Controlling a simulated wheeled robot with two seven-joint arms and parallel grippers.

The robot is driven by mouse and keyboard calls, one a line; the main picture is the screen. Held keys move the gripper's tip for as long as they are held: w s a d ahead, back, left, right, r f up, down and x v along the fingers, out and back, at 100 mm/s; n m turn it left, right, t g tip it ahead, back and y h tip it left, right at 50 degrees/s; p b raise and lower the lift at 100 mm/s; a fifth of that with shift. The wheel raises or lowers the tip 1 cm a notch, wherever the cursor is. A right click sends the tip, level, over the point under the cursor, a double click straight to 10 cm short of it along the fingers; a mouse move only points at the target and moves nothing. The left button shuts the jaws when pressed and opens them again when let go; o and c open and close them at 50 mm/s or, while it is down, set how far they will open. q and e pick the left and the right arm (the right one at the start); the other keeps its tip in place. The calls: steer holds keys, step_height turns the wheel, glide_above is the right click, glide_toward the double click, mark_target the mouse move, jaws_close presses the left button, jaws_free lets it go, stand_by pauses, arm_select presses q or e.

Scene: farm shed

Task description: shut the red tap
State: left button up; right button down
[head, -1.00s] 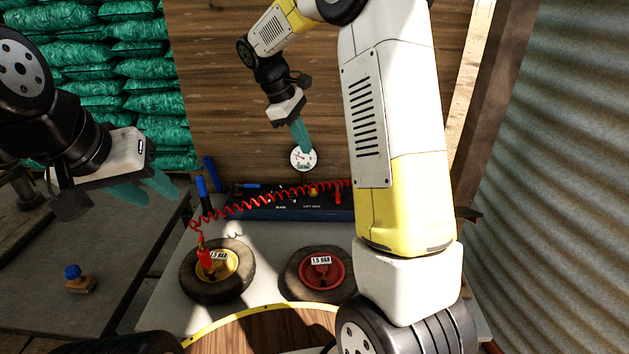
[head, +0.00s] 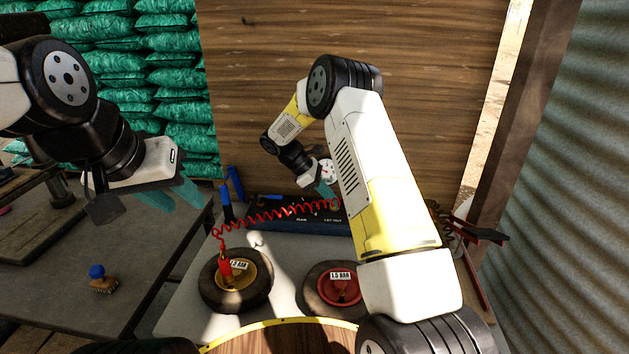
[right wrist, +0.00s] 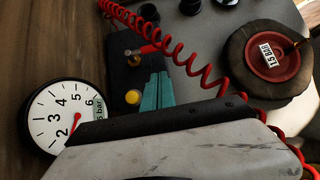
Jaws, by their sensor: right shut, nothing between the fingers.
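In the head view my right gripper and the coiled hose cover that spot. My right gripper (head: 328,196) has its teal fingers together and empty, low over the manifold (head: 290,222) just below the gauge. In the right wrist view its fingertips (right wrist: 158,76) are close to the lever; I cannot tell whether they touch it. My left gripper (head: 182,202) is open and empty at the left, above the bench edge.
A round gauge (right wrist: 62,117) stands beside the manifold. A red coiled hose (head: 270,215) runs to a yellow-hubbed wheel (head: 215,293). A red-hubbed wheel (head: 315,296) lies to its right. A blue-knobbed brush (head: 103,284) sits on the left bench.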

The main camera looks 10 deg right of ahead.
steer(key=d, duration=0.1)
steer(key=d+f, duration=0.1)
steer(key=s+d+f, duration=0.1)
steer(key=shift+d+f, duration=0.1)
steer(key=shift+d, duration=0.3)
steer(key=shift+s+d+f, duration=0.15)
steer(key=shift+d, duration=0.55)
